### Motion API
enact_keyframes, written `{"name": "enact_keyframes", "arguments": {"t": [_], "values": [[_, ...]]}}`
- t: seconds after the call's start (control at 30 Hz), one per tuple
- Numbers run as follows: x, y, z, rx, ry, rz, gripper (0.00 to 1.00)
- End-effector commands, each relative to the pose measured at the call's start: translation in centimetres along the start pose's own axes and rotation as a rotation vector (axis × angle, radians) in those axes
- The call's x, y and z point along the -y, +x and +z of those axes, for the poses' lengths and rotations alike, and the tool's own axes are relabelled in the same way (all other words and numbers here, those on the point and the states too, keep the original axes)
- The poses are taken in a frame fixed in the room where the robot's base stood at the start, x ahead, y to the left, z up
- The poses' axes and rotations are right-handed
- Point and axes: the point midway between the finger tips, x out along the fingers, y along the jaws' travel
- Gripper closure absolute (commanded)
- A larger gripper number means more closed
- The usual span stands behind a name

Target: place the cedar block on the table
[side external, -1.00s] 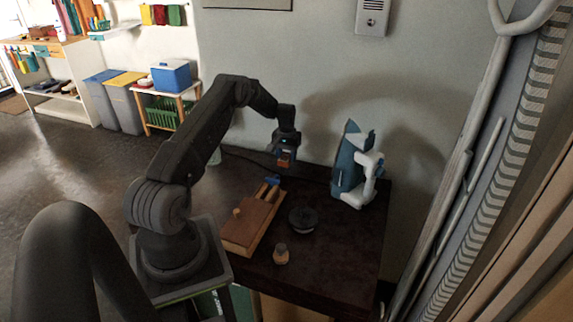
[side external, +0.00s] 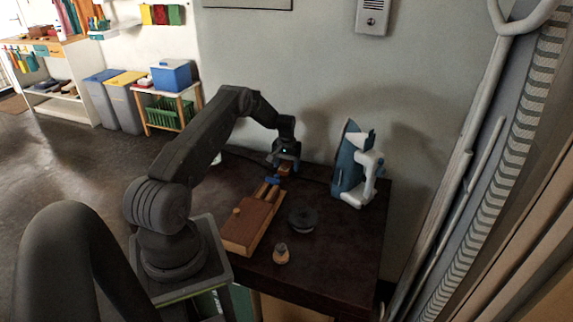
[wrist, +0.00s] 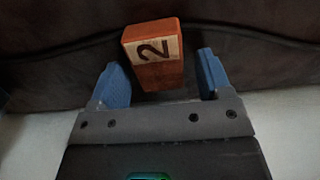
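The cedar block (side external: 284,170) is a small orange-brown block at the back of the dark table (side external: 345,255), seemingly resting on its top. In the wrist view the block (wrist: 157,72) shows a pale label with a black "2". My gripper (wrist: 162,72) is open, its blue fingers on either side of the block with a visible gap at the right finger and a smaller one at the left. In the side view my gripper (side external: 285,163) points down over the block, low at the table's back. The block's underside is hidden.
A wooden box (side external: 247,228) with a knob and blue-tipped item lies just in front of the block. A dark round object (side external: 303,219) and a small wooden piece (side external: 281,254) stand nearer the front. A blue-and-white device (side external: 352,170) stands at right. The wall is close behind.

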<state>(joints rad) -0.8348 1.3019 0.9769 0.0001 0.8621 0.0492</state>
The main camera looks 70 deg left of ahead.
Motion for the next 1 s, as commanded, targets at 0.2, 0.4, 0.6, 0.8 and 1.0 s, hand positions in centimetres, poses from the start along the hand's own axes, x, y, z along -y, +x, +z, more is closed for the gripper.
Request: {"name": "enact_keyframes", "arguments": {"t": [0.2, 0.4, 0.6, 0.8, 1.0], "values": [[0.0, -0.1, 0.0, 0.000, 0.000, 0.000, 0.28], [0.0, -1.9, -0.1, -0.003, 0.000, 0.000, 0.28], [0.0, -6.2, -0.1, -0.004, 0.000, 0.000, 0.28], [0.0, -9.9, -0.1, -0.003, 0.000, 0.000, 0.28], [0.0, -12.0, 0.0, 0.000, 0.000, 0.000, 0.28]]}}
